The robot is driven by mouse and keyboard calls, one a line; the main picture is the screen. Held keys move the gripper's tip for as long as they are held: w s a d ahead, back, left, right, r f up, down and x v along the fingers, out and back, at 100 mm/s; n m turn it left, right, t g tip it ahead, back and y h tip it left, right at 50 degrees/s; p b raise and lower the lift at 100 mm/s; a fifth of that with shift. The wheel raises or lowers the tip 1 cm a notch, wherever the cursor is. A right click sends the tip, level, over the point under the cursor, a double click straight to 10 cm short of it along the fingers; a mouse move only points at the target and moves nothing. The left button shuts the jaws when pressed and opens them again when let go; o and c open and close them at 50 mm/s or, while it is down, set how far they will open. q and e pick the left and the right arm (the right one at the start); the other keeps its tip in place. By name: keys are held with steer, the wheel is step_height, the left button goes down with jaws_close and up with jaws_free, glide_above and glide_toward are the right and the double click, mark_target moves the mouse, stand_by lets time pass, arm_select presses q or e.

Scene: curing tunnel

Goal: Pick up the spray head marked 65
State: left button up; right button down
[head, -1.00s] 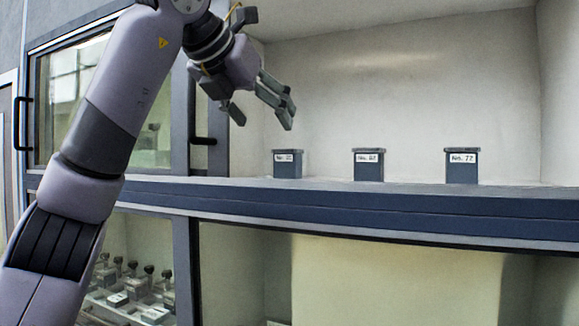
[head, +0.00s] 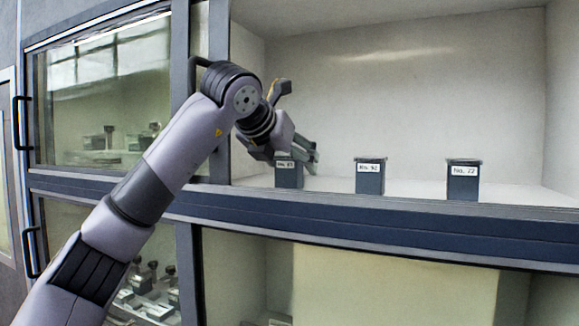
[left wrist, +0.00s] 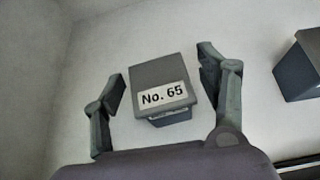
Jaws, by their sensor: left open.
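The spray head marked 65 is a dark grey-blue block with a white label, seen in the left wrist view (left wrist: 162,84) reading "No. 65". In the head view it is the leftmost block (head: 289,176) on the shelf, partly covered by my gripper. My left gripper (left wrist: 160,82) is open, with one finger on each side of the block and gaps to both. In the head view the left gripper (head: 300,158) is at the block's top. My right gripper is not in view.
Two similar blocks stand to the right on the same shelf (head: 415,190), a middle one (head: 369,178) and one marked No. 72 (head: 463,182). A glazed cabinet (head: 100,95) is at the left.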

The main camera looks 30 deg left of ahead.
arm_select(q)
steer(key=shift+s+d+r, duration=0.1)
steer(key=shift+s, duration=0.1)
steer(key=shift+c, duration=1.3)
steer(key=shift+w, duration=0.1)
steer(key=c, duration=1.3)
